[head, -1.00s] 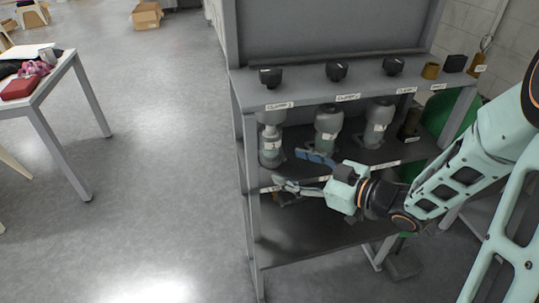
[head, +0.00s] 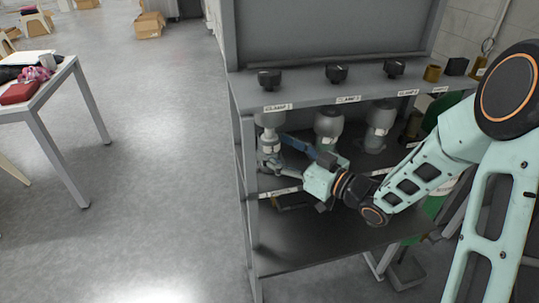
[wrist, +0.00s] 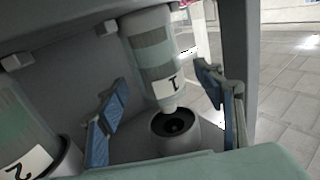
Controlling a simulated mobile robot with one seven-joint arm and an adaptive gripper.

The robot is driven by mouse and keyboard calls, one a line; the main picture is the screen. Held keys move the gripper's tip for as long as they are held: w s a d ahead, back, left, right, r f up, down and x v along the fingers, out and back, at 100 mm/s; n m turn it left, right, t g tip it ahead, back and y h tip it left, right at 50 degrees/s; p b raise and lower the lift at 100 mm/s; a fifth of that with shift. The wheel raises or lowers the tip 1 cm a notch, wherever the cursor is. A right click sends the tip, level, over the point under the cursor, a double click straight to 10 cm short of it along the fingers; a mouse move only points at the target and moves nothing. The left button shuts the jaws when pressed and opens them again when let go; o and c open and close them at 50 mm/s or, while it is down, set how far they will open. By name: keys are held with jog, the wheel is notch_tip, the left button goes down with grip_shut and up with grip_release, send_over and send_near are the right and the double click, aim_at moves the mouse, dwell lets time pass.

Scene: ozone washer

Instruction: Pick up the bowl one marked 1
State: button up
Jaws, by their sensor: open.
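The bowl marked 1 (wrist: 150,55) is a grey-green, translucent cylinder in the wrist view, narrowing at its lower end above a round grey holder (wrist: 175,134) with a dark opening. Its white label with the 1 faces my camera. In the head view the bowl (head: 268,141) is on the left of the shelf, partly hidden by my gripper. My gripper (wrist: 163,88) is open, its blue fingers on either side of the bowl in the picture. I cannot tell whether they touch it. In the head view my gripper (head: 281,152) is at the shelf's left end.
A bowl marked 2 (wrist: 25,125) stands left in the wrist view. Another bowl (head: 378,128) stands farther right on the shelf. The upper shelf (head: 310,92), with black clamp knobs, is close above. A rack post (head: 249,185) is at the left.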

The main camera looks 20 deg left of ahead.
jog(key=x, duration=0.3)
jog(key=shift+d, duration=0.1)
jog(key=c, duration=1.4)
jog(key=shift+r, duration=0.15)
